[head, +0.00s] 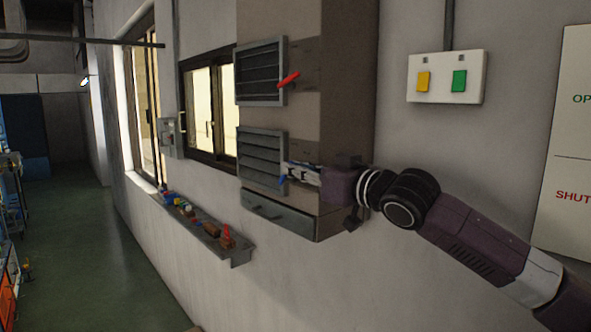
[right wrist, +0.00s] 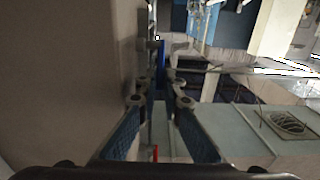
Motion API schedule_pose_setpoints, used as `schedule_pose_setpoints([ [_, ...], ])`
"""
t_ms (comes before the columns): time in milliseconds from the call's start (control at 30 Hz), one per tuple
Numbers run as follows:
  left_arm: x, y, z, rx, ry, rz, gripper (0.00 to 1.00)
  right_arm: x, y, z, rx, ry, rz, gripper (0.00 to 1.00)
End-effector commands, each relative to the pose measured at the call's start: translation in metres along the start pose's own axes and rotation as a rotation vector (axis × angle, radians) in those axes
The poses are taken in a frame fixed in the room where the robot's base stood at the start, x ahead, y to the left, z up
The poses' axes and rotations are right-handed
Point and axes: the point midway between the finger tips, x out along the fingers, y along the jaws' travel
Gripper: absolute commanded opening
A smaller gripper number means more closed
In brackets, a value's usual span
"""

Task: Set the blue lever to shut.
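The blue lever (head: 281,181) is on the lower louvred vent of the tall wall duct. Only a small part of it shows in the head view, beside my right gripper's tips. My right gripper (head: 296,172) reaches to it from the right. In the right wrist view a blue strip (right wrist: 161,58), which looks like the lever, lies between the finger ends (right wrist: 161,72). The fingers stand apart with a narrow gap; contact with the lever cannot be made out. A white wall sign (head: 568,150) at the right reads "OP…" above and "SHUT" below. My left gripper is not in view.
A red lever (head: 288,79) tilts up to the right on the upper vent (head: 260,72). A drawer-like box (head: 278,214) sits below the lower vent. A ledge (head: 205,232) with small items runs along the wall. A switch plate (head: 446,78) is to the right.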

Motion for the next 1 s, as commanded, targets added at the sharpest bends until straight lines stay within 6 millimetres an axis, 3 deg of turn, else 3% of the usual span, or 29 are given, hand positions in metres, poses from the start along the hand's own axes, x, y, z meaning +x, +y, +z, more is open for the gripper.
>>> schedule_pose_setpoints([
  [267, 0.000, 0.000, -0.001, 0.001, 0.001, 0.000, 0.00, 0.004, 0.002, -0.006, 0.002, -0.060, 0.007, 0.00],
  [700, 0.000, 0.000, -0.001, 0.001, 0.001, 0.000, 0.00, 0.019, 0.002, -0.018, 0.003, -0.370, 0.005, 0.00],
  [1000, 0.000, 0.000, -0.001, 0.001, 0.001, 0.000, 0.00, 0.024, 0.001, -0.020, 0.002, -0.484, 0.002, 0.00],
])
